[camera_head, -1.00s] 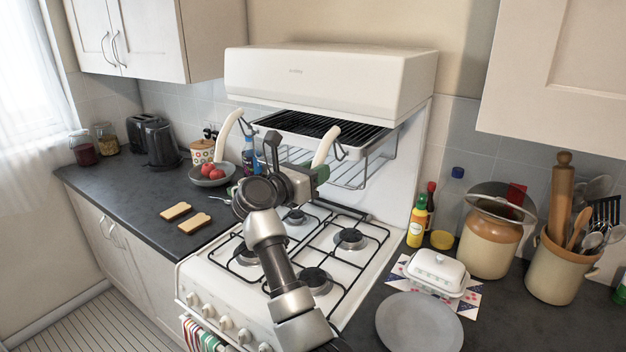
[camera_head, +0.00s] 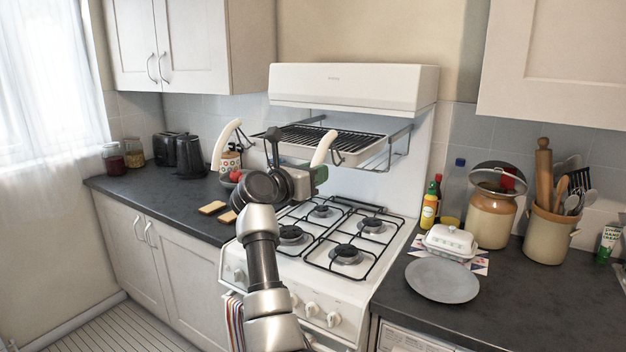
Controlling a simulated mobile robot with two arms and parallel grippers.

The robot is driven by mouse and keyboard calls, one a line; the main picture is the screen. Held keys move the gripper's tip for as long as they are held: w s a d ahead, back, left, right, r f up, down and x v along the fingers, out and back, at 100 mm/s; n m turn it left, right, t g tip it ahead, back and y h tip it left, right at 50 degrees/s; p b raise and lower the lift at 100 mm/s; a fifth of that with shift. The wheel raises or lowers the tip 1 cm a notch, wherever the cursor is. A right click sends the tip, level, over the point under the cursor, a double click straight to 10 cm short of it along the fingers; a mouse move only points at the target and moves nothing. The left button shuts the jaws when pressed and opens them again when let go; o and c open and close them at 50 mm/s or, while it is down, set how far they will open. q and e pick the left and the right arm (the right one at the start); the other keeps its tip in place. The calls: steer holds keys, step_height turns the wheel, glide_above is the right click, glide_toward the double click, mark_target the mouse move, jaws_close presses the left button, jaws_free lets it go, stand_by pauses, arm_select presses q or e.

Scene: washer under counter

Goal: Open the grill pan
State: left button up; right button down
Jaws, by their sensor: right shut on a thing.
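The grill pan (camera_head: 368,150) is a white tray with a dark wire rack, sitting on a metal frame under the white grill hood (camera_head: 350,88). It sticks out in front of the hood. Two curved cream handles rise at its front, a left handle (camera_head: 222,145) and a right handle (camera_head: 324,147). My right gripper (camera_head: 318,172) is at the lower end of the right handle and shut on it; the wrist hides the exact contact. My left gripper is not in view.
Below the pan is the gas hob (camera_head: 345,235) with black grates. A kettle (camera_head: 190,157), toaster and bread slices (camera_head: 212,207) are on the left counter.

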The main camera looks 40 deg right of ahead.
steer(key=shift+a, duration=0.1)
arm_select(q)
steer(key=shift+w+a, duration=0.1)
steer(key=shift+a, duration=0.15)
arm_select(e)
steer(key=c, duration=0.9)
jaws_free()
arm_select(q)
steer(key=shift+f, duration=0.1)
